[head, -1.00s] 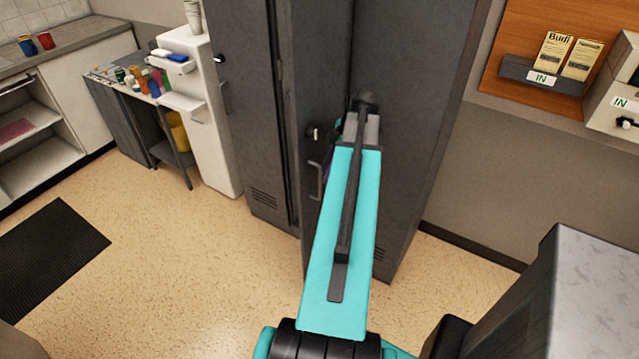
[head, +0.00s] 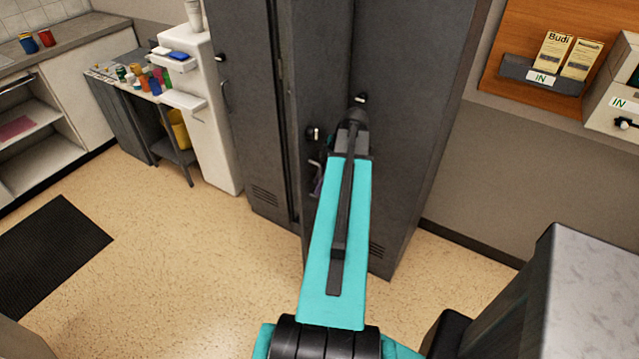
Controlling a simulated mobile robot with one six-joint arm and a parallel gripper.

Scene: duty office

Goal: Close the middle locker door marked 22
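The middle locker door (head: 312,72) is dark grey and stands ajar, swung out from the locker front, with a dark gap along its left side. I cannot read a number on it. My gripper (head: 321,176) is mostly hidden behind my arm's end; only small teal and purple bits show, close beside the handle. I cannot tell whether it touches the handle or is open.
The left locker door (head: 240,130) and right locker door (head: 410,130) look shut. A white water dispenser (head: 210,130) and a small table with bottles (head: 140,82) stand left. A grey-topped cabinet (head: 570,300) is near at lower right. The floor at left is clear around a black mat (head: 50,255).

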